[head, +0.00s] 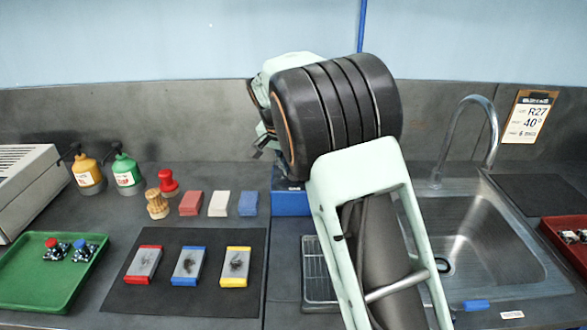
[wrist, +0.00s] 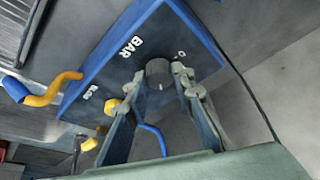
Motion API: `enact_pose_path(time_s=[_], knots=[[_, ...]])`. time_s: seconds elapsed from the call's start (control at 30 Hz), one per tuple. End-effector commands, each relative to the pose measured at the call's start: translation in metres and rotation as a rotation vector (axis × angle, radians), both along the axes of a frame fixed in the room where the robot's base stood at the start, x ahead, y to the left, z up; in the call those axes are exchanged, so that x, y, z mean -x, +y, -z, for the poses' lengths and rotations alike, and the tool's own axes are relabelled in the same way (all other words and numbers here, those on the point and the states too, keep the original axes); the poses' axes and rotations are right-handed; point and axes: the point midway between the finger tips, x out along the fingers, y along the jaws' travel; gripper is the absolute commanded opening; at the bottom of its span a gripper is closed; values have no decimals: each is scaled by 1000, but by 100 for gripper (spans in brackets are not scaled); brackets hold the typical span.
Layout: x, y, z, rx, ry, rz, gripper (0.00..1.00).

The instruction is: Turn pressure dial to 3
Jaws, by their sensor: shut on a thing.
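The pressure dial (wrist: 159,70) is a grey round knob with a small light mark on a dark panel (wrist: 105,85) edged in blue. The panel carries the word BAR and other white lettering, too blurred to read fully. My gripper (wrist: 161,82) has its two fingers on either side of the knob and is shut on it. In the head view the blue unit (head: 291,203) shows only in part behind my arm. My gripper (head: 262,150) is mostly hidden there, and the dial is hidden. I cannot tell which number the dial points to.
A yellow crank with a blue end (wrist: 45,93) sticks out beside the panel. A wire rack (head: 318,270) and a sink (head: 490,245) lie close by. Red, white and blue blocks (head: 219,204) stand left of the unit.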

Motion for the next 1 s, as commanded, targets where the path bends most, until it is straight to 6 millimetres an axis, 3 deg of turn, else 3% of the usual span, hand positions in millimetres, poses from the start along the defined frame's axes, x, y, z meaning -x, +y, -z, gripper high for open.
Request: enact_pose_path(time_s=[0.33,0.37,0.5,0.8,1.0], knots=[[0,0,-1,-1,-2,1,0],[0,0,-1,-1,-2,1,26],[0,0,-1,-1,-2,1,40],[0,1,-2,-1,-1,1,40],[8,6,-26,-3,-4,-1,40]])
